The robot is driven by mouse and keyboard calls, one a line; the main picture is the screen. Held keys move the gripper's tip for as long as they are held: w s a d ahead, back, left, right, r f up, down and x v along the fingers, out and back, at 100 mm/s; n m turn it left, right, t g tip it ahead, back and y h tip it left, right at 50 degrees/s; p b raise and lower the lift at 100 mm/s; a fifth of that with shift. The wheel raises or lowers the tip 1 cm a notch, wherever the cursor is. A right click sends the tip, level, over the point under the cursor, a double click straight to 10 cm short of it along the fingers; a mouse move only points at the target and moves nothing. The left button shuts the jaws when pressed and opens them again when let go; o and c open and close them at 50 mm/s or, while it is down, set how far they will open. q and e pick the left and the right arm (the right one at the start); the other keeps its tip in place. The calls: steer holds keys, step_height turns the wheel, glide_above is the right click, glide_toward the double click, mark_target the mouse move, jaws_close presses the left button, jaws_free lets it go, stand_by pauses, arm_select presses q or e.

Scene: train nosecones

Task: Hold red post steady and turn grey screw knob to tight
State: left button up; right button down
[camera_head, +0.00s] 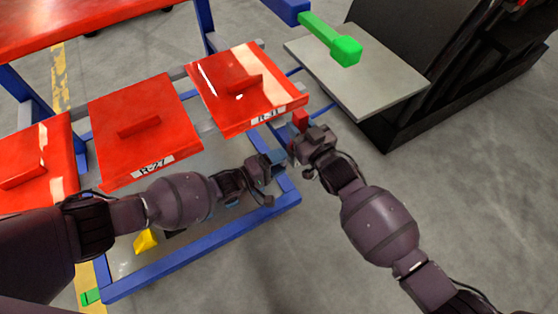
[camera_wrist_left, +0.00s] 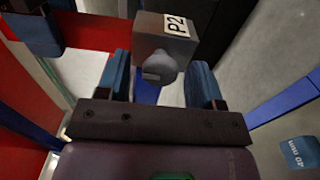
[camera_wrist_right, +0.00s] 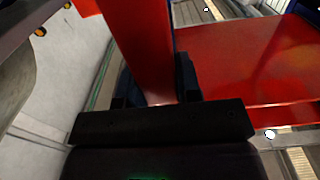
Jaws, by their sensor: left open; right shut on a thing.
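The red post (camera_wrist_right: 140,45) stands between the fingers of my right gripper (camera_wrist_right: 158,82), which is shut on it. A short piece of the red post (camera_head: 300,118) shows above my right gripper (camera_head: 297,143) in the head view. The grey screw knob (camera_wrist_left: 158,68) sticks out of a grey block labelled P2 (camera_wrist_left: 165,40) in the left wrist view. My left gripper (camera_wrist_left: 160,76) is open, with one blue finger on each side of the knob and gaps showing. In the head view my left gripper (camera_head: 272,168) is just left of my right one; the knob is hidden there.
Red panels R-27 (camera_head: 140,120) and R-31 (camera_head: 225,65) lie on the blue frame (camera_head: 205,248), left of my grippers. A blue piece marked 40 mm (camera_wrist_left: 300,155) shows low right. Open floor lies right.

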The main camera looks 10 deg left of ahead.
arm_select(q)
steer(key=shift+d, duration=0.1)
steer(key=c, duration=0.9)
